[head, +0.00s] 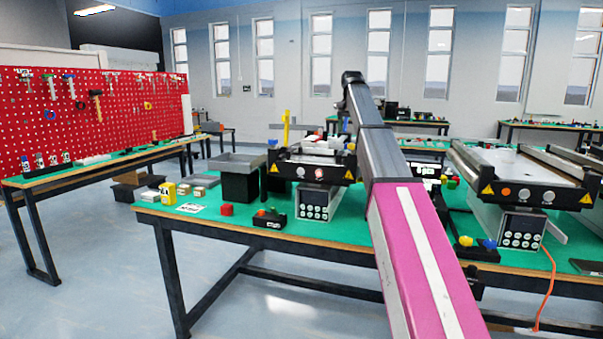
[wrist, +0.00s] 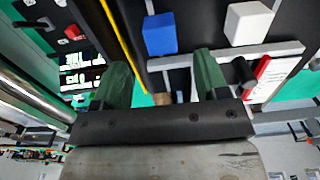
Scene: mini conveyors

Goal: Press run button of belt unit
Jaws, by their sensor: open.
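Two mini belt units stand on the green table. The left belt unit (head: 310,167) and the right belt unit (head: 525,183) carry warning triangles and round fittings on their front faces. Below them are a left control panel (head: 314,203) and a right control panel (head: 521,231) with several round buttons. I cannot tell which is the run button. My gripper (wrist: 163,82) is open in the wrist view, with nothing between its green fingers. In the head view my arm hides it. A red button (wrist: 72,32) and a lit display (wrist: 82,72) lie left of the fingers.
In the wrist view, a blue block (wrist: 160,33) and a white block (wrist: 248,22) lie ahead of the fingers. An orange cable (head: 546,285) hangs at right.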

